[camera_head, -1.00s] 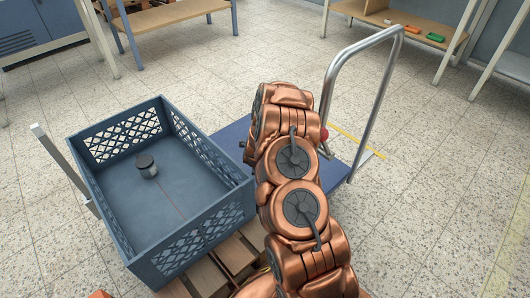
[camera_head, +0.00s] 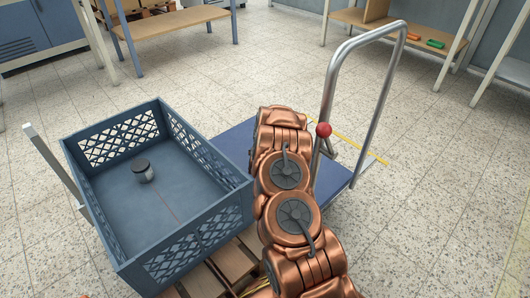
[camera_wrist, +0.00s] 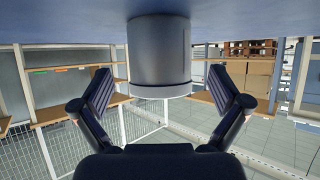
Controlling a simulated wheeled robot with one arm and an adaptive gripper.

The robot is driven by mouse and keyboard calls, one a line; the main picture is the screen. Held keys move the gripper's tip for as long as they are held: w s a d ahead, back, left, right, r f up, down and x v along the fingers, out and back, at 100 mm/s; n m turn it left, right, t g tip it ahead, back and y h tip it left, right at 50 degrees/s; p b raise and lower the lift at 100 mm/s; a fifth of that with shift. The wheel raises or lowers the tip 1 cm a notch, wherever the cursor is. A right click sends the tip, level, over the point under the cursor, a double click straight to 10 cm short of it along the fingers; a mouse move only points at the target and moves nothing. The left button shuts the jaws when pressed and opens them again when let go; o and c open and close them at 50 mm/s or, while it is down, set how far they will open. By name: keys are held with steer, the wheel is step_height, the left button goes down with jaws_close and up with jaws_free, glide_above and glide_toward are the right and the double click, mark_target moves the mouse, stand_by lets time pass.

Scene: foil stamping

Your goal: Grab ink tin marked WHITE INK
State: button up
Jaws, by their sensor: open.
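A small grey tin with a dark lid (camera_head: 141,169) stands in the blue crate in the head view; no label is readable. The wrist view shows a grey cylindrical tin (camera_wrist: 159,50) close up against a blue surface (camera_wrist: 60,22), with its lighter rim at the bottom of the picture. I cannot tell whether both views show the same tin, and no marking is legible. My gripper (camera_wrist: 160,78) is open, its dark fingers spread on either side of the tin with gaps on both sides. In the head view my copper arm hides the gripper.
The blue crate (camera_head: 213,221) has lattice walls and stands left of my arm. A blue trolley deck (camera_head: 236,140) with a tall metal handle (camera_head: 329,82) lies behind and right of the arm. A red ball (camera_head: 323,129) shows by the handle. The tiled floor on the right is clear.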

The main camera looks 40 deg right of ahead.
steer(key=b+x, duration=0.1)
steer(key=x, duration=0.2)
steer(key=shift+f, duration=0.15)
steer(key=shift+w+d, duration=0.1)
steer(key=shift+w, duration=0.05)
steer(key=shift+c, duration=0.3)
steer(key=c, duration=1.5)
steer(key=shift+o, duration=0.2)
steer(key=shift+r, duration=0.25)
